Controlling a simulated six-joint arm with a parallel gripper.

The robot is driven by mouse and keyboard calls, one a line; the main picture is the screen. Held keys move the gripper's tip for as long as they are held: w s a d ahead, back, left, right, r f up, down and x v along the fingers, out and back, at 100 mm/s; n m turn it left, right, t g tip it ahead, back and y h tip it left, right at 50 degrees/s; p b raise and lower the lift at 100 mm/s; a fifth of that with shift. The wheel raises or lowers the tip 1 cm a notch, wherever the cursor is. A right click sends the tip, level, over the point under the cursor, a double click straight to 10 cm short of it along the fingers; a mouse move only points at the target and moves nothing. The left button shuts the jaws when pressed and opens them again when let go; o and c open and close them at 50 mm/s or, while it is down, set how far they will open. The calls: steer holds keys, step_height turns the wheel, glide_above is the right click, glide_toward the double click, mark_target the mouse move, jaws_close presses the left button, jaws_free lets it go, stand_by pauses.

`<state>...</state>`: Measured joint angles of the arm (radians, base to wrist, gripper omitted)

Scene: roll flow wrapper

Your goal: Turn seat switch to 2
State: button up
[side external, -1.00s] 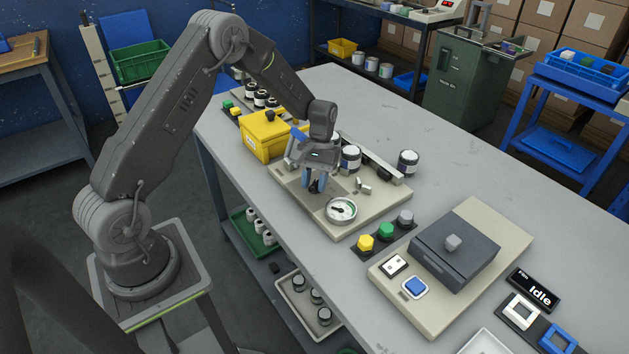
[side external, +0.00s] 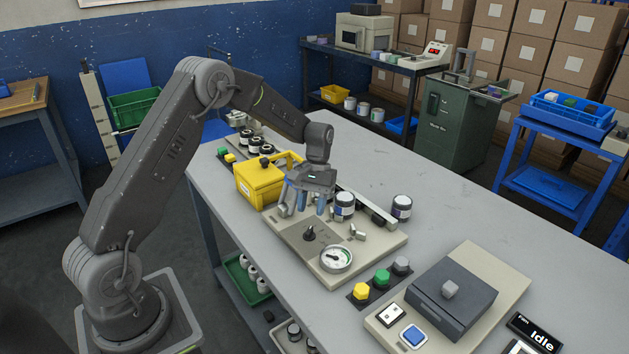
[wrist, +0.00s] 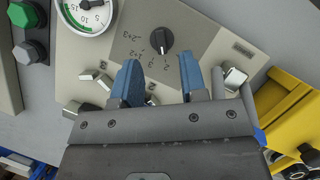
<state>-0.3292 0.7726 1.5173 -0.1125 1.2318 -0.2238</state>
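The seat switch is a black rotary knob (side external: 310,233) on the beige panel (side external: 345,271).
A round gauge (side external: 336,259) sits beside the knob. Yellow, green and grey buttons (side external: 381,277) lie right of the panel.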

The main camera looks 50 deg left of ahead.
steer(key=v, duration=0.7)
steer(key=shift+r, duration=0.3)
steer(key=shift+w+a, duration=0.1)
steer(key=shift+w, duration=0.05)
